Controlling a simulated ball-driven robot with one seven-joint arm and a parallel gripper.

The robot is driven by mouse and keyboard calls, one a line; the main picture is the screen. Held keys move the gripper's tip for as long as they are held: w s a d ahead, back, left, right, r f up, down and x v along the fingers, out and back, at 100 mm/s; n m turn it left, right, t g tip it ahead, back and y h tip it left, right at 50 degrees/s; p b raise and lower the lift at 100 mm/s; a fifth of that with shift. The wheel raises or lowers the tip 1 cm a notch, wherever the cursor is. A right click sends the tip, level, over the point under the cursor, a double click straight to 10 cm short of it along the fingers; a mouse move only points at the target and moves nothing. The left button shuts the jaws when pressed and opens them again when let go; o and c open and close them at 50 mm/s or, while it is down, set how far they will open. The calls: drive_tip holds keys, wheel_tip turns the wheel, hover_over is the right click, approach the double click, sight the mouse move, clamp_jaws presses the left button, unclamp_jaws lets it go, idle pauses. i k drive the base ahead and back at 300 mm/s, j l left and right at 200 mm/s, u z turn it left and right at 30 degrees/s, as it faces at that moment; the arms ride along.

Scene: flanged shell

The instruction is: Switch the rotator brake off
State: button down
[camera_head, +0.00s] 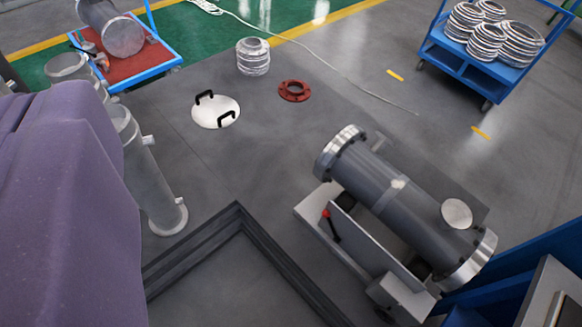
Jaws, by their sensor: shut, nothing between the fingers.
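A grey flanged shell (385,185) lies on its side on a light grey rotator stand (362,243) at the right of the middle. A short dark lever with a red knob (326,213) is on the stand's near left side; I take it to be the rotator brake. The lever slants, with its red knob at the upper left and its lower end against the side plate. I cannot tell from this view which brake setting that is. My gripper is not in view, and nothing is seen touching the lever.
A large purple shape (70,190) blocks the left side. A grey pipe (150,180) stands beside it. A dark frame (240,212) lies in front. A white disc (215,112), red flange (294,91) and ringed part (253,57) lie beyond. A blue cart (470,72) stands back right.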

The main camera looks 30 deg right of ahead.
sight(326, 213)
drive_tip(key=i+j+z, duration=0.2)
drive_tip(key=i, duration=0.3)
drive_tip(key=i+z, duration=0.25)
drive_tip(key=i, duration=0.2)
drive_tip(key=i+j+z, duration=0.2)
drive_tip(key=i, duration=0.25)
drive_tip(key=i+j, duration=0.05)
